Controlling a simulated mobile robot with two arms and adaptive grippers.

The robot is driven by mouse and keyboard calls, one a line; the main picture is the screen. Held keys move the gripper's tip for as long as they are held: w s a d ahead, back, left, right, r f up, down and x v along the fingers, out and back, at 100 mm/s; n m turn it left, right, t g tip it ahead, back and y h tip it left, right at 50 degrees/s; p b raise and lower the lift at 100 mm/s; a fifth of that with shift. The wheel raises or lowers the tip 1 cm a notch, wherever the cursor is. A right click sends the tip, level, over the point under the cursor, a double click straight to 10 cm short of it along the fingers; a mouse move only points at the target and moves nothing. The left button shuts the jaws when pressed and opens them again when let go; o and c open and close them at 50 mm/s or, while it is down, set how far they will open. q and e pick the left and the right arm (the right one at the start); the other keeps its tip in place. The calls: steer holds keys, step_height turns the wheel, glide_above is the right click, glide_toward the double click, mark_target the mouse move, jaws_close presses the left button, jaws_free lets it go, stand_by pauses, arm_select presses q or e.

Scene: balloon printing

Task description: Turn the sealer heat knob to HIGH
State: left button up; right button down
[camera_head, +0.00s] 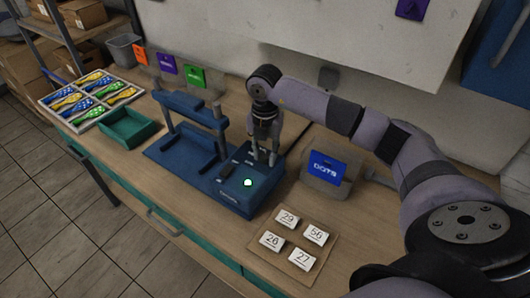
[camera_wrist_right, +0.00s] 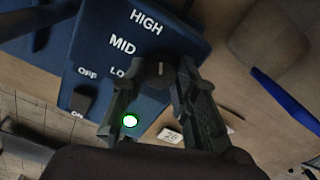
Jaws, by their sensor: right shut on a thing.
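The blue sealer (camera_head: 226,196) stands on the bench, with a glowing green-white light (camera_head: 248,183) on its control box. In the right wrist view, its panel (camera_wrist_right: 88,42) shows the words HIGH, MID and a partly covered LO, plus an OFF/ON switch (camera_wrist_right: 82,98). The dark round heat knob (camera_wrist_right: 158,73) has a short pale mark, roughly upright in that picture; I cannot tell which label it points at. My right gripper (camera_head: 263,160) reaches down over the control box, its fingers on either side of the knob and shut on it. My left gripper is not in view.
Number cards (camera_head: 297,258) lie on a board in front of the sealer. A grey holder with a blue DOTS card (camera_head: 327,168) stands to the right. A green tray (camera_head: 127,128) and a compartment tray of balloons (camera_head: 92,98) are at the left.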

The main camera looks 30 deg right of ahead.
mark_target(265, 155)
steer(key=shift+w+r, duration=0.1)
steer(key=c, duration=1.2)
jaws_free()
steer(key=shift+c, duration=0.2)
step_height(265, 155, up, 12)
